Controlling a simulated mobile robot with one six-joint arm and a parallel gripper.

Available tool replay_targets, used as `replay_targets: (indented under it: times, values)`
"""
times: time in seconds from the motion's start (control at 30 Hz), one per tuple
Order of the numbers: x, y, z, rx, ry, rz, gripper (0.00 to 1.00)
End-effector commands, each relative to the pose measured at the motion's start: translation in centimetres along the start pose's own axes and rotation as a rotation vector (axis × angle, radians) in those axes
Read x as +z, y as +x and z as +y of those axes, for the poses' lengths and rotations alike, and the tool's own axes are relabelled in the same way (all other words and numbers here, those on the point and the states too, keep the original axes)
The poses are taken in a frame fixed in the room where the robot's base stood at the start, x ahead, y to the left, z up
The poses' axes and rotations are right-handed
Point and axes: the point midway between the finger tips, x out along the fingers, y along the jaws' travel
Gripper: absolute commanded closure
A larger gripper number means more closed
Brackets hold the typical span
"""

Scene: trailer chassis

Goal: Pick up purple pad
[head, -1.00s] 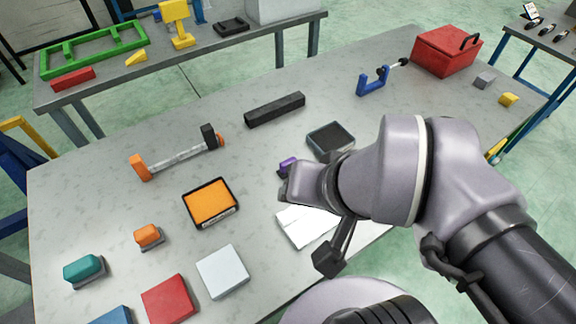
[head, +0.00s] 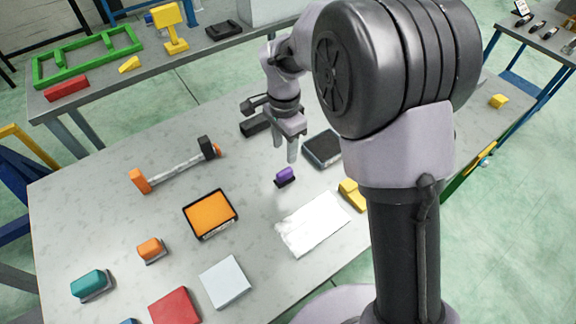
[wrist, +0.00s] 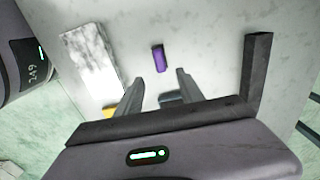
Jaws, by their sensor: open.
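The purple pad (head: 286,175) is a small block with a dark base, lying on the grey table between the orange tray and the black tray. It also shows in the wrist view (wrist: 159,58), ahead of the fingers and roughly in line with the gap between them. My gripper (head: 285,154) is open and empty, pointing down above the table just behind the pad in the head view. In the wrist view my two fingers (wrist: 156,82) are spread apart, and the pad is not between their tips.
A white sheet (head: 312,223) lies in front of the pad. A black-rimmed tray (head: 322,149) is to its right, an orange-topped tray (head: 210,213) to its left. A yellow block (head: 352,194) sits near my arm. A black bar (head: 254,125) lies behind my gripper.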

Motion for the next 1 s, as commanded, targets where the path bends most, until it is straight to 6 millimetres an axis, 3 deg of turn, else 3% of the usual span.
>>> replay_targets:
  times: [0.03,0.1,0.2,0.37,0.6,0.8,0.83,1.0]
  values:
    - [0.0,2.0,0.1,0.003,-0.001,-0.001,0.55]
    - [0.0,3.9,0.1,0.001,-0.001,-0.001,0.55]
    - [0.0,5.6,0.0,0.000,-0.001,0.000,0.55]
    - [0.0,6.9,0.0,-0.001,-0.002,0.000,0.55]
    - [0.2,11.3,0.1,0.000,-0.001,0.000,0.55]
    - [0.2,11.4,0.1,-0.002,-0.001,0.000,0.55]
    - [0.2,11.4,0.1,-0.002,-0.001,0.000,0.57]
    - [0.2,11.4,0.1,-0.002,-0.001,0.000,0.90]
